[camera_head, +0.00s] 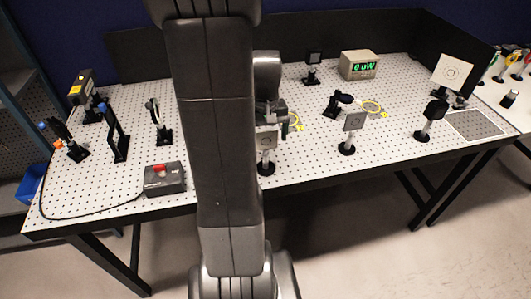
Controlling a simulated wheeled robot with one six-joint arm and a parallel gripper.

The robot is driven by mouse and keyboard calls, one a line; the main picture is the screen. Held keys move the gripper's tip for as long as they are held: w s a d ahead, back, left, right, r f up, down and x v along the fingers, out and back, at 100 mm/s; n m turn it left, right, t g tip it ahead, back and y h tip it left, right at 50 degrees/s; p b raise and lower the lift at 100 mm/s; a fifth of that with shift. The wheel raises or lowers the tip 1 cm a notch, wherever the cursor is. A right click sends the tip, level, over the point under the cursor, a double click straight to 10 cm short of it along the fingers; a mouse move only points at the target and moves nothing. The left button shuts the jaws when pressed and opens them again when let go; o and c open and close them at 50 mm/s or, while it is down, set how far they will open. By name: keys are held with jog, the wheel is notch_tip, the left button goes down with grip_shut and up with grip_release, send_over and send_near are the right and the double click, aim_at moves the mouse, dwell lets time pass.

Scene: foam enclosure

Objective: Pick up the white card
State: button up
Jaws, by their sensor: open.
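A white square card (453,73) with a ring mark stands tilted on a mount at the right end of the perforated table (305,160). My gripper (286,125) is over the middle of the table, behind and slightly right of my arm's big link. It is open, with nothing seen held. It is close to the nearer plate; whether they touch is unclear. The large white card is well to its right.
A green-lit meter (359,65) stands at the back. A grey box with a red button (164,179) sits front left. Several black mounts stand at left. Yellow rings (371,107) mark the table. A grey perforated pad (475,125) lies at right. Dark panels border the back.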

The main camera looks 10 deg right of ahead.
jog(key=shift+f, duration=0.7)
jog(key=c, duration=1.6)
jog(key=shift+r, duration=0.1)
